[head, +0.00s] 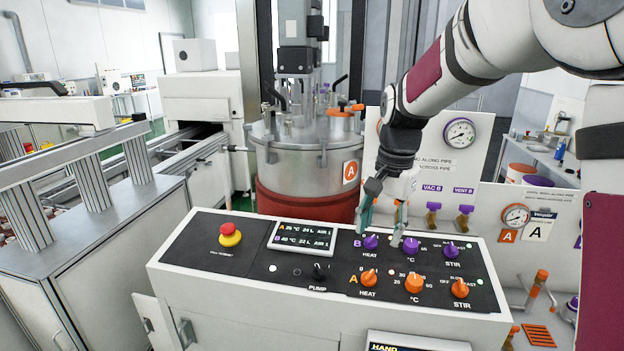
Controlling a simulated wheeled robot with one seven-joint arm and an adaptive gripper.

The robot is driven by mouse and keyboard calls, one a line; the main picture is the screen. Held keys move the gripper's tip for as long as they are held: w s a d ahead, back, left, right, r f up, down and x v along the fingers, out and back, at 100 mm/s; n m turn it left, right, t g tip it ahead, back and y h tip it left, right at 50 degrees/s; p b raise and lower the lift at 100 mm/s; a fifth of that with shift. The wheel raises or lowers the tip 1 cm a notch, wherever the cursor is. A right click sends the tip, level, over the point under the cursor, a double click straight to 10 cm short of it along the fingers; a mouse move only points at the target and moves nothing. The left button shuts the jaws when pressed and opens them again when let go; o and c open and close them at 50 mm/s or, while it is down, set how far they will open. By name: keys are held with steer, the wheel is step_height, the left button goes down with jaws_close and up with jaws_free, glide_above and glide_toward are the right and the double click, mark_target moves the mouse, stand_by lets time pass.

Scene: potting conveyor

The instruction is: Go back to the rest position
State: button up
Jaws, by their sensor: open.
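My gripper (382,217) is in the head view, pointing down over the upper row of knobs on the control panel (205,262). Its fingers are apart and nothing shows between them. The purple B heat knob (370,242) is just below the left finger, and the purple B °C knob (411,245) is beside the right finger. I cannot tell whether a finger touches either knob. My arm reaches in from the upper right.
The panel also bears a purple stir knob (451,250), orange knobs (414,283), a black pump switch (319,272) and a red emergency button (229,232). A steel vessel (300,150) stands behind. A gauge board (470,160) is behind my arm. A conveyor (170,150) runs at left.

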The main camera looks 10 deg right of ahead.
steer(key=s+r+n+t, duration=0.2)
steer(key=s+r+n, duration=0.2)
steer(key=s+r, duration=0.5)
steer(key=s+f+n+t, duration=0.1)
steer(key=s+n, duration=0.1)
steer(key=s, duration=0.5)
steer(key=s+f+n+t+b, duration=0.1)
steer(key=s+f+n, duration=0.1)
steer(key=s, duration=0.6)
steer(key=shift+a+f+n+t+h, duration=0.3)
steer(key=shift+a+n+t, duration=0.1)
steer(key=shift+n, duration=0.2)
